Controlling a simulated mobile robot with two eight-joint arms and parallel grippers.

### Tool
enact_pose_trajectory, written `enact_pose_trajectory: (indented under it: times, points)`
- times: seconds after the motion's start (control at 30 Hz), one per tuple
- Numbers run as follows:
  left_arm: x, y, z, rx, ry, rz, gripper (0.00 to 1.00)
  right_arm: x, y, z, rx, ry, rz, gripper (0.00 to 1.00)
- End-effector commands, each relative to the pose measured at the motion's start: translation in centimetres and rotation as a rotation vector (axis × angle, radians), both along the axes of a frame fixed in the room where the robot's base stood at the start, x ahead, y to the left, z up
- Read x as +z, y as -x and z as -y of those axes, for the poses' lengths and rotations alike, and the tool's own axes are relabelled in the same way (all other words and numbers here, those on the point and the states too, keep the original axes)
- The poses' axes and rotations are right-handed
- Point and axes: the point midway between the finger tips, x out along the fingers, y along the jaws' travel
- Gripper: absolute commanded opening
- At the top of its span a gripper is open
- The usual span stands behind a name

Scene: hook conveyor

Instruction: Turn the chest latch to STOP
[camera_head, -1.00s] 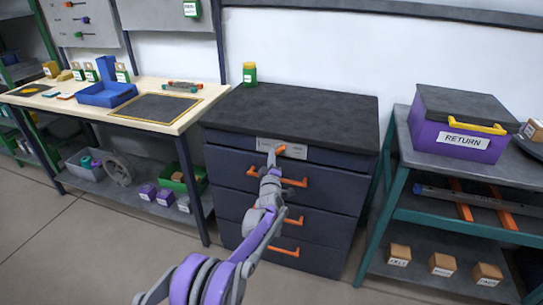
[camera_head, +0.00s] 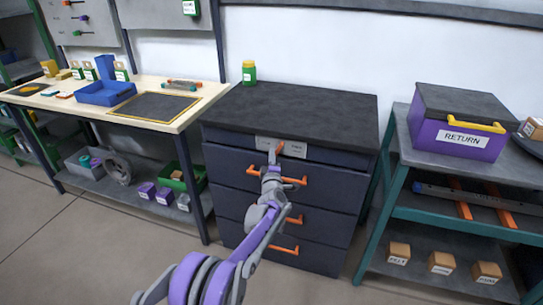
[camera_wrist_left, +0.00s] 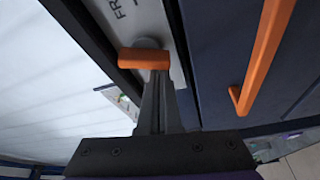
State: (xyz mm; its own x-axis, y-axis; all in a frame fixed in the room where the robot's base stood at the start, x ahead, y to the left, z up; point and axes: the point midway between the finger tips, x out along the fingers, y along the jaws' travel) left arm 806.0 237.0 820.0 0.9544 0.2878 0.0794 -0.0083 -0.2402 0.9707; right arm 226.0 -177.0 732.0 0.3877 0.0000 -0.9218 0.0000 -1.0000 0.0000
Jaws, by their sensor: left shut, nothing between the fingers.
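The dark chest of drawers (camera_head: 330,185) stands in the middle of the head view. Its orange latch (camera_head: 281,147) sits on a pale label plate (camera_head: 295,149) above the top drawer. In the left wrist view the latch is a short orange bar (camera_wrist_left: 144,58) on the plate (camera_wrist_left: 125,20), where the letters "FR" show. My left gripper (camera_head: 271,156) is at the latch, just left of it in the head view. In the wrist view its fingers (camera_wrist_left: 153,88) are shut and empty, with tips at the bar; I cannot tell whether they touch. My right gripper is not in view.
Orange drawer handles (camera_head: 284,250) stick out below the latch; one (camera_wrist_left: 262,55) is close in the wrist view. A green jar (camera_head: 249,73) stands on the chest. A workbench (camera_head: 140,122) is at left, a shelf with a purple RETURN box (camera_head: 462,143) at right.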

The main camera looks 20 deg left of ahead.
Motion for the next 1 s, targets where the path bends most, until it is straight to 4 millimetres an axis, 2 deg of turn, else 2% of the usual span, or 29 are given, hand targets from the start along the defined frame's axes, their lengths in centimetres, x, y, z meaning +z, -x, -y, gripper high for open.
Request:
enact_pose_trajectory:
  times: [0.63, 1.0]
  points:
    - [-0.26, 0.00, 0.24, -0.001, 0.157, -0.006, 0.00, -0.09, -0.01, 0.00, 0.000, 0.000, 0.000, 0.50]
    - [-0.35, 0.00, 0.30, 0.000, 0.158, -0.005, 0.00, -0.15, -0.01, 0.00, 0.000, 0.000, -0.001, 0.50]
